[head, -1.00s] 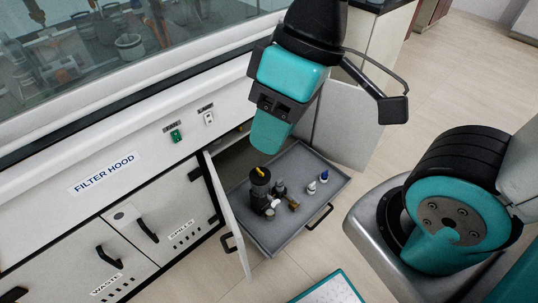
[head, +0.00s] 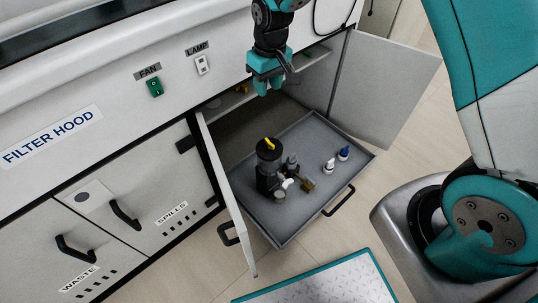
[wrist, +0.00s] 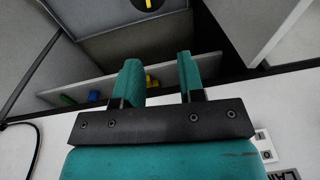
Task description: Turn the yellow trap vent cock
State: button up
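The yellow trap vent cock (head: 270,143) sits on top of a black cylindrical trap (head: 268,163), which stands upright on a grey pull-out tray (head: 305,205). In the wrist view the yellow cock (wrist: 148,4) shows at the top edge on a round black top, partly cut off. My gripper (head: 268,86) points down in front of the cabinet opening, behind and above the trap in the head view, apart from it. In the wrist view my gripper (wrist: 159,75) has its two teal fingers apart, with nothing held between them.
Small bottles and fittings stand beside the trap; a white-capped bottle (head: 329,166) and a blue-capped bottle (head: 344,153) stand to the right. Open cabinet doors flank the tray, the left door (head: 226,205) and the right door (head: 385,88). A shelf (wrist: 90,92) lies inside the cabinet.

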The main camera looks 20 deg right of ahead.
jog(key=b, duration=0.1)
send_near(269, 141)
jog(key=shift+h, duration=0.3)
jog(key=f+b, duration=0.1)
jog(key=f, duration=0.2)
jog(key=f+b, duration=0.1)
jog(key=f, duration=0.2)
jog(key=f+b, duration=0.1)
jog(key=f, duration=0.2)
jog(key=shift+s+a+f+b, duration=0.1)
jog(key=shift+a+f+b, duration=0.2)
jog(key=shift+b, duration=0.1)
jog(key=shift+c, duration=0.4)
grip_shut()
